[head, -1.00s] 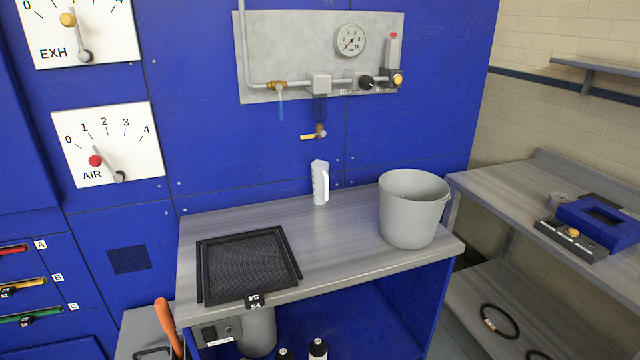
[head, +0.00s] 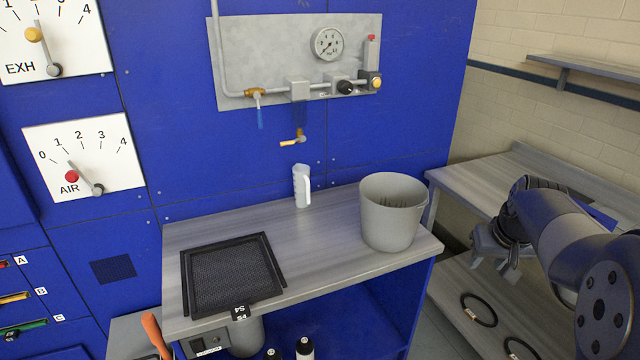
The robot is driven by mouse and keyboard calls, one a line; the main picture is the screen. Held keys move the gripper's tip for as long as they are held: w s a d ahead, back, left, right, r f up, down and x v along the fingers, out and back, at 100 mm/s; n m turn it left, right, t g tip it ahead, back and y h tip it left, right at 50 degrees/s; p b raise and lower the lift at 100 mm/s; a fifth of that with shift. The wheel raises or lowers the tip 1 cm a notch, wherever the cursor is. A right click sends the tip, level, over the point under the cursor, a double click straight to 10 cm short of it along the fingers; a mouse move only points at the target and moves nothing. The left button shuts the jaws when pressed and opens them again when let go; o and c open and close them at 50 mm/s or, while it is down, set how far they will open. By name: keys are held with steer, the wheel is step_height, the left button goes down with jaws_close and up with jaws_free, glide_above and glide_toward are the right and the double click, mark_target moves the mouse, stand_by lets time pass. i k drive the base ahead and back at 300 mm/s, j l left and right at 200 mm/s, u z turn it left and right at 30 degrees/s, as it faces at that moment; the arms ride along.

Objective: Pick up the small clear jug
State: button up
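The small clear jug (head: 301,186) stands upright at the back of the grey worktop (head: 322,262), below a small brass tap (head: 297,139). It looks pale and translucent, with its handle on the right side. My gripper (head: 490,262) is at the right, in front of the side bench, well to the right of the jug and apart from it. Its fingers are small and partly turned away, so its opening is hard to judge. I see nothing in it.
A grey bucket (head: 392,215) stands on the worktop right of the jug. A black mesh-covered frame (head: 232,275) lies at the front left. The worktop between them is clear. A pipe panel (head: 235,70) with a gauge is on the blue wall above. A side bench (head: 465,178) is at the right.

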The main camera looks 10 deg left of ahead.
mark_target(301, 173)
steer(key=i+u, duration=0.2)
steer(key=i, duration=1.1)
steer(key=u, duration=1.2)
